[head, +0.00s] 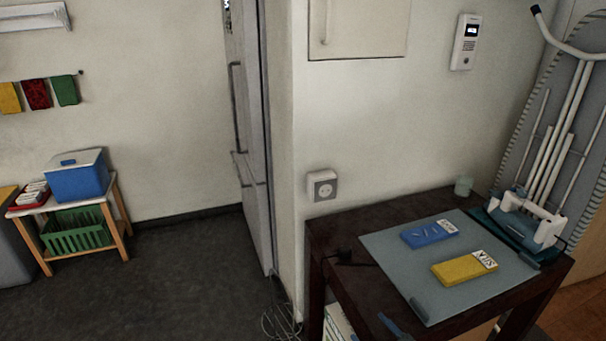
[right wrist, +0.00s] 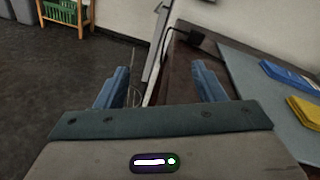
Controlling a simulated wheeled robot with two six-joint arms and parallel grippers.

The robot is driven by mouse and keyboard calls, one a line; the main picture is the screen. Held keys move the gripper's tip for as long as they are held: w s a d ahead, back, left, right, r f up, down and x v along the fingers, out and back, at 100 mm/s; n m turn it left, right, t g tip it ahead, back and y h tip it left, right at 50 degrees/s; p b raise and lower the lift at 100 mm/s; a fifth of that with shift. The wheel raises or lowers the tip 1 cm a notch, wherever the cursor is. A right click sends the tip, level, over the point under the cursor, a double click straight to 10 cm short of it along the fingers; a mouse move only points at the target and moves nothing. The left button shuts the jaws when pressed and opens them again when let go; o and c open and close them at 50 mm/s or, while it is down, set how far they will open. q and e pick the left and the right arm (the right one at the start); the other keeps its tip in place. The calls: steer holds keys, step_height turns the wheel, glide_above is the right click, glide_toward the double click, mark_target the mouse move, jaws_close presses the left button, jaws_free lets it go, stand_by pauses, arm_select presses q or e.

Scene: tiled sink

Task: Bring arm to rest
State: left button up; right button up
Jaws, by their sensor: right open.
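My right gripper (right wrist: 160,84) shows in the right wrist view with its two blue fingers wide apart and nothing between them. It is near the left edge of the dark table, with floor and table edge behind the fingers. In the head view only a blue fingertip of my right gripper (head: 394,327) shows at the bottom edge, by the table's front. My left gripper is in neither view.
A dark table (head: 335,235) bears a grey mat (head: 400,265) with a blue packet (head: 429,234) and a yellow packet (head: 464,268). A white-handled device (head: 535,222) stands at the back right.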

steer(key=s+d+f+n+g+h, duration=0.1)
steer(key=s+f+n+g, duration=0.15)
steer(key=s+n, duration=0.45)
steer(key=s+f+n+g, duration=0.2)
steer(key=s+n+g, duration=0.25)
steer(key=n, duration=0.45)
steer(key=s+d+n+g+h, duration=0.4)
steer(key=s+d+n+h, duration=0.3)
steer(key=s+d+n, duration=0.55)
step_height(320, 180, down, 23)
steer(key=m+g, duration=0.1)
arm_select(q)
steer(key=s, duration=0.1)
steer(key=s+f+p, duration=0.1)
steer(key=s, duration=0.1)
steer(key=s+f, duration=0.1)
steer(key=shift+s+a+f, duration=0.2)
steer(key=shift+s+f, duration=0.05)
arm_select(e)
steer(key=s+f, duration=0.6)
steer(key=f, duration=0.4)
steer(key=s+d+f+g, duration=0.1)
steer(key=s+f, duration=0.6)
steer(key=f, duration=0.3)
steer(key=shift+d+g, duration=0.2)
steer(key=shift+g, duration=0.1)
